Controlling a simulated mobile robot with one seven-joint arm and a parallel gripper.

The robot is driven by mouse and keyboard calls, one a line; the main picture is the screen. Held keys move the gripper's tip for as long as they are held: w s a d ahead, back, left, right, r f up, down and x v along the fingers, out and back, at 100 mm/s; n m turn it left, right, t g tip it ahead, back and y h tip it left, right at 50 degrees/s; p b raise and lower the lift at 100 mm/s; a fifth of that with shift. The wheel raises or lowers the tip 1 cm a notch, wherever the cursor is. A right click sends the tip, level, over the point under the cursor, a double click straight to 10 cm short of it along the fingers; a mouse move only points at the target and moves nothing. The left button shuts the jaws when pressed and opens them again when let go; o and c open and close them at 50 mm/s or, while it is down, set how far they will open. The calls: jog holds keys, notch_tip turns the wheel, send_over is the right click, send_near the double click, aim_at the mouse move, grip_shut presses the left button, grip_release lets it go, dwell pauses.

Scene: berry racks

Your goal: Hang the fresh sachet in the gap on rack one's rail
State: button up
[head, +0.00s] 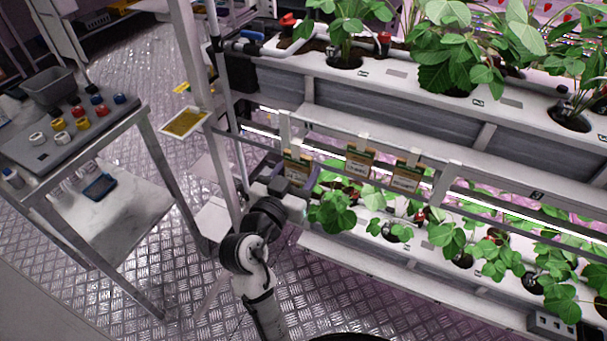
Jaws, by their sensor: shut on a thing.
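My gripper (296,188) is at the left end of rack one's lower rail (330,158), seen from behind my arm. It is shut on a brown and green sachet (297,166), the leftmost of three. The fingers' contact with it is mostly hidden by my wrist. The held sachet is upright, close to the rail; I cannot tell whether its hook rests on the rail. Two similar sachets hang from the rail to the right: a middle one (360,163) and a right one (407,177). A space lies between the held sachet and the middle one.
Strawberry plants grow in a lower gutter (430,245) under the rail and an upper gutter (400,70) above it. A yellow sticky card (186,122) is by the rack's left post (205,90). A trolley (120,125) with coloured-capped jars and a grey bin (48,86) stands left.

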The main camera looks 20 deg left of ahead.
jog(key=w+p, duration=0.2)
jog(key=w, duration=0.7)
jog(key=shift+f, duration=0.4)
jog(key=shift+d, duration=0.1)
dwell(0.4)
jog(key=o, duration=0.8)
jog(key=shift+o, duration=0.2)
jog(key=shift+s, duration=0.1)
